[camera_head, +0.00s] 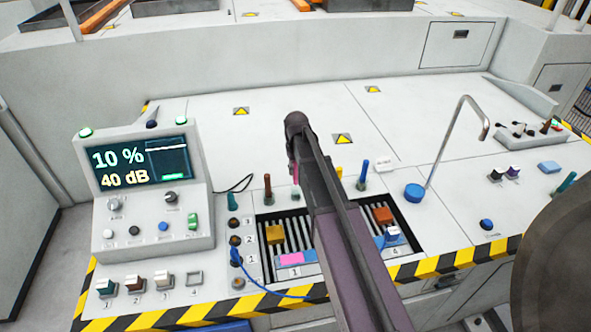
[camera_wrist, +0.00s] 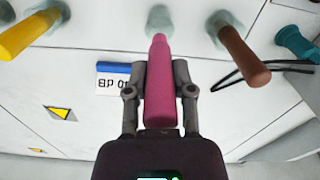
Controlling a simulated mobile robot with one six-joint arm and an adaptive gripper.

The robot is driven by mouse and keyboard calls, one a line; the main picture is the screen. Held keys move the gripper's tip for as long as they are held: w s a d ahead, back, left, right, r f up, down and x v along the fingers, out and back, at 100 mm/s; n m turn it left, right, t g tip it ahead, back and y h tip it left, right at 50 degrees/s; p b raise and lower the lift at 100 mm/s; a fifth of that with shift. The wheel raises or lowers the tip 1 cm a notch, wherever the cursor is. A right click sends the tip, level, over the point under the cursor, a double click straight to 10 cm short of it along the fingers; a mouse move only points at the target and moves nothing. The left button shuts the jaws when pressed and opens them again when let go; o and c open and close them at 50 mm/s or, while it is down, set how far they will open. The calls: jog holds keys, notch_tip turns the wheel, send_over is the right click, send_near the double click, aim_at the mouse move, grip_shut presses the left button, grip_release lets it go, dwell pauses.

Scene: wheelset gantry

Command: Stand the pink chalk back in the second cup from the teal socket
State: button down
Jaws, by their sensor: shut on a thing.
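My gripper (camera_wrist: 161,82) is shut on the pink chalk (camera_wrist: 160,105), a finger on each side of it. The chalk's narrow end points at the second cup (camera_wrist: 159,18) from the teal socket (camera_wrist: 296,42). The tip overlaps the cup's near edge in the wrist view; I cannot tell whether it is above the cup or inside its rim.
A brown chalk (camera_wrist: 246,56) stands in the cup between the teal socket and this one. A yellow chalk (camera_wrist: 28,35) stands in the cup on the other side. A blue chalk (camera_head: 363,172) is farther along. A small label card (camera_wrist: 113,78) and a black cable (camera_wrist: 240,75) lie close by.

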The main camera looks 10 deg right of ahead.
aim_at(296, 179)
jog(key=shift+f+b, duration=2.15)
jog(key=shift+f, duration=0.2)
jog(key=shift+c, duration=2)
grip_release()
jog(key=shift+r, duration=0.1)
notch_tip(296, 179, up, 10)
jog(key=p, duration=0.9)
jog(key=shift+f+p, duration=0.25)
jog(key=shift+p, duration=0.15)
